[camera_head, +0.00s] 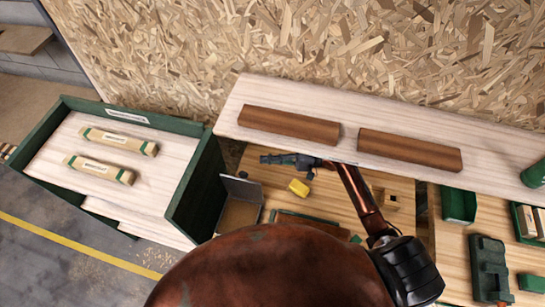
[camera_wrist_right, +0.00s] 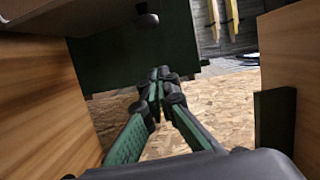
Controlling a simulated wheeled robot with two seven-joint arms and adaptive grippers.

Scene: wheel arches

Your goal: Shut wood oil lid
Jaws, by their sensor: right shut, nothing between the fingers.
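A small brown open-topped box (camera_head: 239,216) stands on the wooden worktop beside the green-walled crate. A dark grey lid (camera_head: 243,188) stands raised at its back edge; I cannot read any label naming it wood oil. My right gripper (camera_head: 264,159) is shut and empty, pointing left, above and to the right of the lid in the picture. I see no contact with the lid. In the right wrist view the closed fingers (camera_wrist_right: 160,75) reach toward a dark green panel (camera_wrist_right: 120,60). My left gripper is not in view.
The pale shelf (camera_head: 235,119) behind carries two brown planks (camera_head: 289,125) (camera_head: 410,150). The crate (camera_head: 197,190) at left holds two labelled bars (camera_head: 119,140). Green bins (camera_head: 458,205) stand at right.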

